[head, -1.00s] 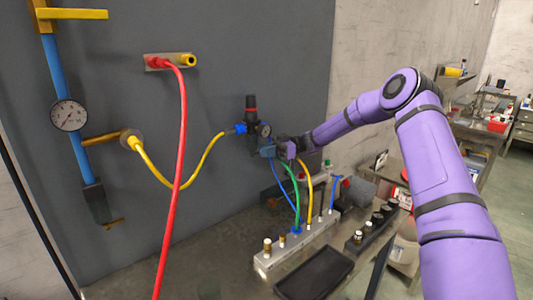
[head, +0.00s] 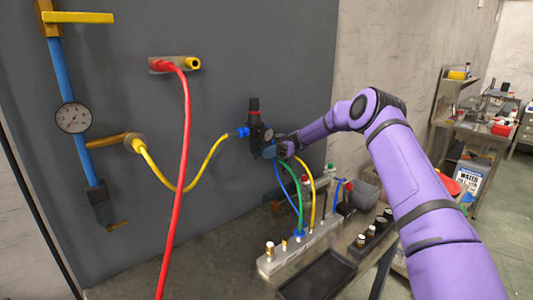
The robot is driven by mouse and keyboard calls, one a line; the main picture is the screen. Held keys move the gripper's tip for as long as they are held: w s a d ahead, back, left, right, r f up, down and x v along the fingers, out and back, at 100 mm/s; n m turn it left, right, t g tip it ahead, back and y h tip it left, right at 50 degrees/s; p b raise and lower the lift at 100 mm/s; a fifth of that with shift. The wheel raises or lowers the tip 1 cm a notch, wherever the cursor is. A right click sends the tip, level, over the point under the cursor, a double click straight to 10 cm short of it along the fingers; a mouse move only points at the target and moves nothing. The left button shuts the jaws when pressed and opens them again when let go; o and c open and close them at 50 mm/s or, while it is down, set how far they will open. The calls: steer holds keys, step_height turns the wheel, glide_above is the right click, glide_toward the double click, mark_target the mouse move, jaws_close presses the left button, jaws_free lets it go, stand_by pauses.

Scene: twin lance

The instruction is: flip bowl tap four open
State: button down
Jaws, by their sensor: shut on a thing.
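A black regulator (head: 254,112) with a red ring and a small round gauge is fixed on the grey panel. My gripper (head: 284,148) is at its lower right, beside a blue part (head: 269,151) under the gauge. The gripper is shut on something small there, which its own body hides. Blue, green (head: 299,195) and yellow (head: 313,195) hoses rise from a pale manifold block (head: 300,247) toward the gripper. The manifold carries several small fittings and taps. No numbers are readable, so I cannot tell which tap is four.
A red hose (head: 183,150) hangs in front of the panel, left of the regulator. A yellow hose (head: 198,176) joins a wall fitting to it. A black tray (head: 317,275), bottles (head: 368,238) and a grey container (head: 366,190) are on the bench.

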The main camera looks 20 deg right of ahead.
steer(key=c, duration=1.2)
jaws_free()
steer(key=shift+v, duration=5.4)
